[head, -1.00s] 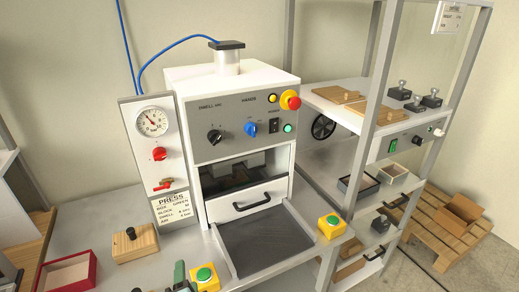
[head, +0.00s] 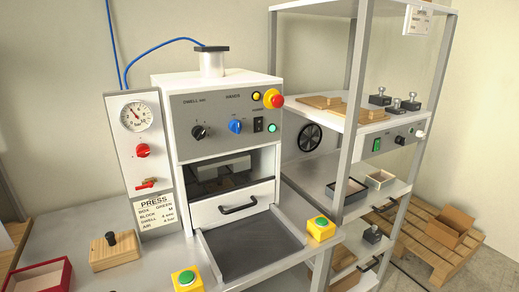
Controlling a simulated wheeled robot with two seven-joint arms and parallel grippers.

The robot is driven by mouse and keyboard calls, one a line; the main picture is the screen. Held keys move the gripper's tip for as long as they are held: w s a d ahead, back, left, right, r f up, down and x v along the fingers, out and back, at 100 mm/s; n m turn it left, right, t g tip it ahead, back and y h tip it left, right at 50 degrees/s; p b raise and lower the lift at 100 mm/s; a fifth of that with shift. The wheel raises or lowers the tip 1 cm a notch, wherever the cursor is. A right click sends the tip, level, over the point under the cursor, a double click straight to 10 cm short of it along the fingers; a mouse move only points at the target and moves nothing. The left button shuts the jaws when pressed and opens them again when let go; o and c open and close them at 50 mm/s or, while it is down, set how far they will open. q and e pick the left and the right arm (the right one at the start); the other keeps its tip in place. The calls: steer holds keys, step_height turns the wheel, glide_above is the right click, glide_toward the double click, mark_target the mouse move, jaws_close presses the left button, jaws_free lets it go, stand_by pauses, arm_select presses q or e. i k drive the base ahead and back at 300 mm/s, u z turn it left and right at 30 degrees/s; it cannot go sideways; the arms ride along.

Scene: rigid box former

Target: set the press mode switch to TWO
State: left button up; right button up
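The press (head: 215,110) stands at the back of the bench with a grey control panel on its upper front. A blue rotary knob (head: 235,126) sits mid-panel under the label HANDS. I take it for the mode switch; its position markings are too small to read. A black rotary knob (head: 199,132) sits to its left under a dwell label. Neither of my grippers is in view, and nothing touches the panel.
Right of the blue knob are a black rocker switch (head: 258,125), a green button (head: 272,128) and a red emergency stop (head: 273,100). Two yellow boxes with green buttons (head: 187,280) (head: 321,228) flank the grey tray (head: 250,248). A shelf rack (head: 345,150) stands right.

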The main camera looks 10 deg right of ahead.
mark_target(235, 125)
steer(key=z, duration=0.45)
steer(key=k, duration=1.05)
steer(key=u, duration=0.65)
steer(key=i, duration=1.55)
steer(key=z, duration=0.2)
